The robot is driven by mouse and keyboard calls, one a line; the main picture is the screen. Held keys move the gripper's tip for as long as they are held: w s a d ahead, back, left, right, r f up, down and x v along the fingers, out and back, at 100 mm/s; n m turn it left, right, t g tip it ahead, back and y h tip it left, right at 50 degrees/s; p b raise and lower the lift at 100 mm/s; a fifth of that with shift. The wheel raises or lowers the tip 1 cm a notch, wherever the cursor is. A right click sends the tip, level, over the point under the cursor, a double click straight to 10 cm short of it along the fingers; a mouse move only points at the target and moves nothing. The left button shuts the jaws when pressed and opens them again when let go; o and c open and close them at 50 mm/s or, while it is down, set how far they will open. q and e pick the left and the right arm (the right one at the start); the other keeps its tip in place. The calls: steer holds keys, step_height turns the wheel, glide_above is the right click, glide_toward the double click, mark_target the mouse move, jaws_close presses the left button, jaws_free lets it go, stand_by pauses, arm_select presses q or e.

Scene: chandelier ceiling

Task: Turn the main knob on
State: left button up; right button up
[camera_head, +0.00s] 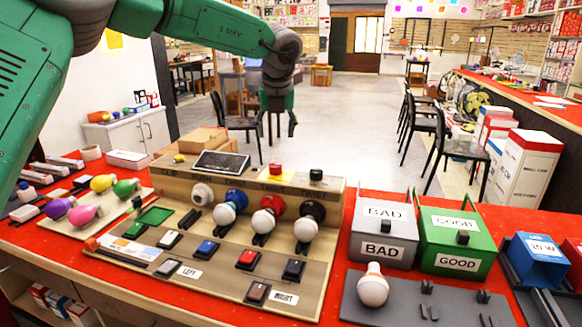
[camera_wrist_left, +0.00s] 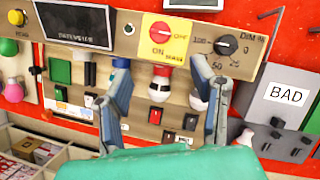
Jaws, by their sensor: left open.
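The main knob (camera_head: 275,170) is a small red knob on top of the wooden test panel (camera_head: 330,262). In the left wrist view the main knob (camera_wrist_left: 162,32) sits on a yellow plate marked ON, OFF and MAIN. My left gripper (camera_head: 280,127) hangs down above and beyond the panel in the head view, open and empty. In the left wrist view its two fingers (camera_wrist_left: 161,78) are spread apart, with the knob showing beyond their tips and no contact visible. My right gripper is not in view.
A black dimmer knob (camera_wrist_left: 228,45) is right of the main knob. Bulbs in sockets and several switches cover the panel front. A dark screen (camera_head: 221,162) stands to the left. Grey BAD (camera_head: 383,250) and green GOOD (camera_head: 456,262) boxes stand at right. Space above the panel looks clear.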

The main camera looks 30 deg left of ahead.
mark_target(276, 164)
arm_select(q)
steer(key=x, duration=0.8)
steer(key=b+x, duration=0.1)
steer(key=x, duration=0.3)
steer(key=shift+w+r, duration=0.15)
steer(key=shift+w, duration=0.15)
steer(key=shift+w+a+f, duration=0.15)
steer(key=shift+a+f, duration=0.05)
steer(key=shift+f, duration=0.45)
steer(key=shift+w+a+f, duration=0.1)
steer(key=shift+a+f, duration=0.15)
steer(key=shift+a, duration=0.05)
steer(key=shift+d, duration=0.15)
steer(key=c, duration=1.1)
